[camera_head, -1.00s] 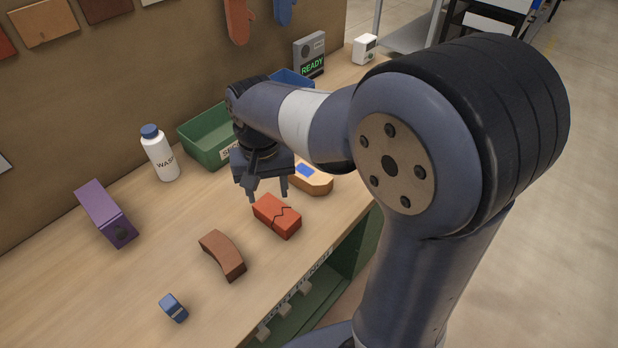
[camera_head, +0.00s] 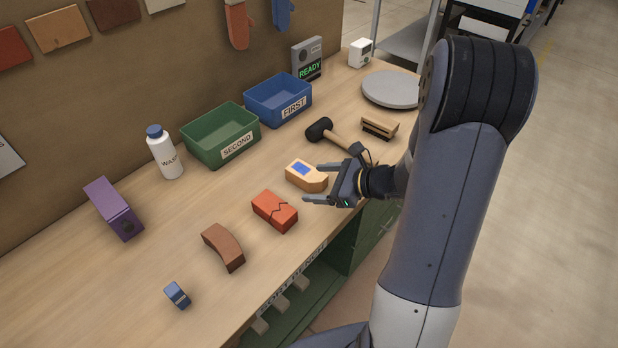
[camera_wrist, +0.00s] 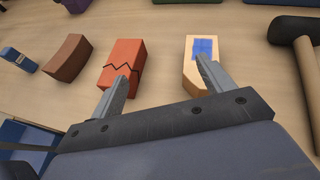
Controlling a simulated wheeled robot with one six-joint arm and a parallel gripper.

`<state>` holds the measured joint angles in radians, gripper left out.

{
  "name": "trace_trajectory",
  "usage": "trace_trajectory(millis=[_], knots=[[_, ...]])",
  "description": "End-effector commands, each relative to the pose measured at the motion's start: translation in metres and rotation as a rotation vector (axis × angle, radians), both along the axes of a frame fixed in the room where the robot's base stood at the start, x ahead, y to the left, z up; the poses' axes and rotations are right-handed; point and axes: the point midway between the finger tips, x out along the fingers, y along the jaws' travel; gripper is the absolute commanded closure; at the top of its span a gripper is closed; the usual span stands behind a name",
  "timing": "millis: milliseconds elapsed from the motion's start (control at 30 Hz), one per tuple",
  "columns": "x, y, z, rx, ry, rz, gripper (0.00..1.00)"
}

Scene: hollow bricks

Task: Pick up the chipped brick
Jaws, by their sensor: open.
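The tan brick (camera_head: 302,179) has a blue patch on top and a cut-off corner, which fits the chipped brick. It lies on the bench; the wrist view shows it right of centre (camera_wrist: 191,72). The red brick (camera_head: 275,211) beside it has a dark zigzag crack. My gripper (camera_head: 313,183) is open and empty at the tan brick's right, front side, its fingers pointing left. In the wrist view, one fingertip overlaps the red brick and the other overlaps the tan brick's near end. I cannot tell whether they touch.
A brown curved brick (camera_head: 223,247), a small blue block (camera_head: 177,295) and a purple block (camera_head: 113,208) lie to the left. A mallet (camera_head: 320,130) and brush (camera_head: 380,128) lie behind my gripper. Green (camera_head: 195,152) and blue (camera_head: 262,107) bins and a white bottle (camera_head: 167,158) stand at the back.

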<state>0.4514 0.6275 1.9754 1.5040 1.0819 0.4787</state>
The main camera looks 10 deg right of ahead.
Motion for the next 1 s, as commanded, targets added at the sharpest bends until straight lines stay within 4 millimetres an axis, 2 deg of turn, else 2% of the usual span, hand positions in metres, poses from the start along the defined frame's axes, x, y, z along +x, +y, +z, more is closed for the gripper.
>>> trace_trajectory(millis=[33, 100, 200, 267, 600, 1000], knots=[[0.003, -0.016, -0.002, 0.037, 0.017, -0.089, 0.24], [0.005, -0.032, -0.004, 0.077, 0.031, -0.181, 0.24], [0.008, -0.046, -0.006, 0.11, 0.041, -0.26, 0.24], [0.01, -0.048, -0.008, 0.118, 0.044, -0.279, 0.24], [0.044, -0.022, -0.026, 0.122, 0.045, -0.281, 0.24], [0.069, -0.005, -0.043, 0.121, 0.046, -0.281, 0.24]])
